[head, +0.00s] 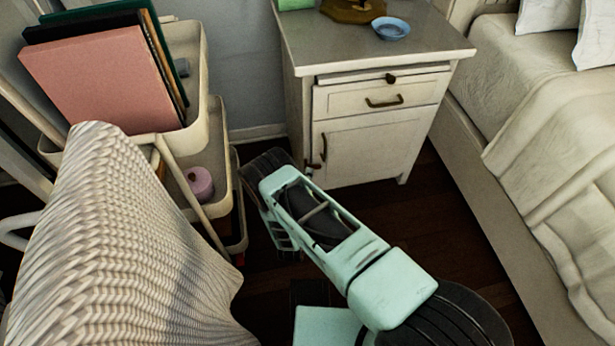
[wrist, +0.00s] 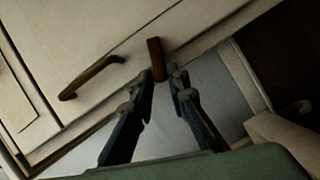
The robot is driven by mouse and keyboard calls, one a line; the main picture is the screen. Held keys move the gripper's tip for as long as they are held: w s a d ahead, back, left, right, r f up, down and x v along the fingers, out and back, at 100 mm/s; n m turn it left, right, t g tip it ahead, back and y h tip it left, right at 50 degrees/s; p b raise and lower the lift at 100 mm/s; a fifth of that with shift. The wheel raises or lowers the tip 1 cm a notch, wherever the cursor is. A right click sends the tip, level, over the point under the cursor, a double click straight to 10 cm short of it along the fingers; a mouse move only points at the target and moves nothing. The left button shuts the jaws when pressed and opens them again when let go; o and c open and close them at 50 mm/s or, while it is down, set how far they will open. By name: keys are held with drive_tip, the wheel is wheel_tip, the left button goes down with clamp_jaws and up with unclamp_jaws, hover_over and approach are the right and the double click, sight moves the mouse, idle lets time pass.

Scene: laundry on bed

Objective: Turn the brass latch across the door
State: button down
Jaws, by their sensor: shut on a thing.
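The brass latch (wrist: 156,59) shows in the wrist view as a short brown bar, set at an angle to the pale door's edge. My gripper (wrist: 160,75) has its two dark fingertips close on either side of the latch's lower end, shut on it. The cabinet door (head: 362,150) is flush with the white bedside cabinet's front in the head view. A curved brass door handle (wrist: 92,77) lies left of the latch in the wrist view. In the head view a small reddish-brown piece, likely the latch (head: 313,166), shows by the door's left edge. My fingertips cannot be made out there.
The cabinet's drawer (head: 383,99) is above the door. A blue bowl (head: 390,28) stands on top. A cream trolley (head: 207,100) with folders is close on the left, and a woven basket-like object (head: 130,240) fills the near left. The bed (head: 545,130) is right.

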drive_tip(key=shift+f+n+t, duration=0.15)
drive_tip(key=shift+n+t, duration=0.55)
drive_tip(key=shift+n, duration=1)
drive_tip(key=shift+w+h, duration=0.1)
drive_tip(key=shift+h, duration=0.2)
drive_tip(key=c, duration=1.9)
unclamp_jaws()
drive_tip(key=s, duration=0.7)
drive_tip(key=shift+s+a, duration=0.3)
drive_tip(key=shift+a, duration=0.1)
drive_tip(key=shift+w, duration=0.1)
